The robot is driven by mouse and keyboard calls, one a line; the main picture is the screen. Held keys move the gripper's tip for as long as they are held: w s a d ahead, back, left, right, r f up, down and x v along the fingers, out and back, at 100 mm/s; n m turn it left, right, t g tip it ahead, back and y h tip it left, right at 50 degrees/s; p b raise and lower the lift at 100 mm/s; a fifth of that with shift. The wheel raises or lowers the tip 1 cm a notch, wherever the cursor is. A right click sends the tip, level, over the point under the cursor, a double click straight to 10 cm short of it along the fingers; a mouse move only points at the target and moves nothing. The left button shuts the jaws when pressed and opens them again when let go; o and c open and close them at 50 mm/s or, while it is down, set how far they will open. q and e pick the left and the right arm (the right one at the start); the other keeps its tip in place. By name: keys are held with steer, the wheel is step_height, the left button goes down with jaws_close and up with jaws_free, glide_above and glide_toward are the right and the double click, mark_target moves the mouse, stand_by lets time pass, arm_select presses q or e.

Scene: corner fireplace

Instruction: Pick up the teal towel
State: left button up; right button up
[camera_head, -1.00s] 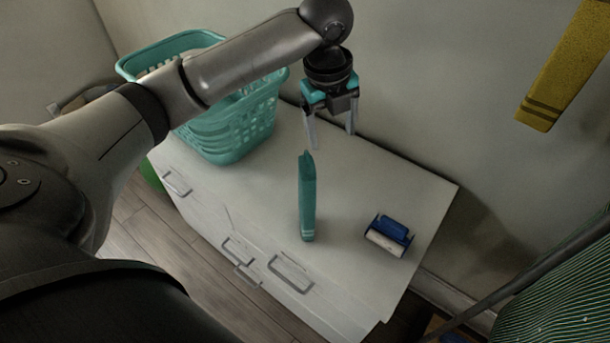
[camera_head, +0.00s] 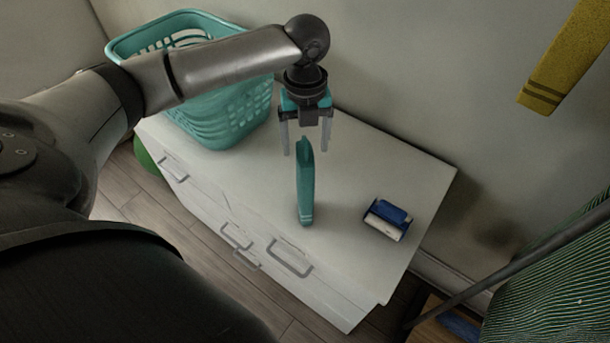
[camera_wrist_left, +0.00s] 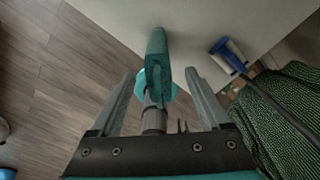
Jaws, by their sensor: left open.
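The teal towel (camera_head: 305,190) is a narrow folded piece on the white cabinet top, in the middle of the head view. In the left wrist view the towel (camera_wrist_left: 157,62) lies beyond and between the finger lines. My left gripper (camera_head: 306,152) is open, pointing down above the towel's far end, with one finger to each side of it in the picture. In the left wrist view the left gripper (camera_wrist_left: 160,75) holds nothing between its fingers. Whether the fingers are level with the towel is hard to tell. My right gripper is not in view.
A teal laundry basket (camera_head: 215,115) stands on the cabinet (camera_head: 355,190) at the back left, behind my left arm. A blue and white object (camera_head: 387,219) lies right of the towel. A yellow cloth (camera_head: 565,60) hangs on the wall. A striped dark fabric (camera_head: 550,290) is at lower right.

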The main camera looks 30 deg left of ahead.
mark_target(305, 162)
arm_select(q)
steer(key=f, duration=0.5)
steer(key=shift+s+d, duration=0.15)
steer(key=shift+s, duration=0.25)
steer(key=shift+c, duration=0.2)
jaws_close()
stand_by(0.8)
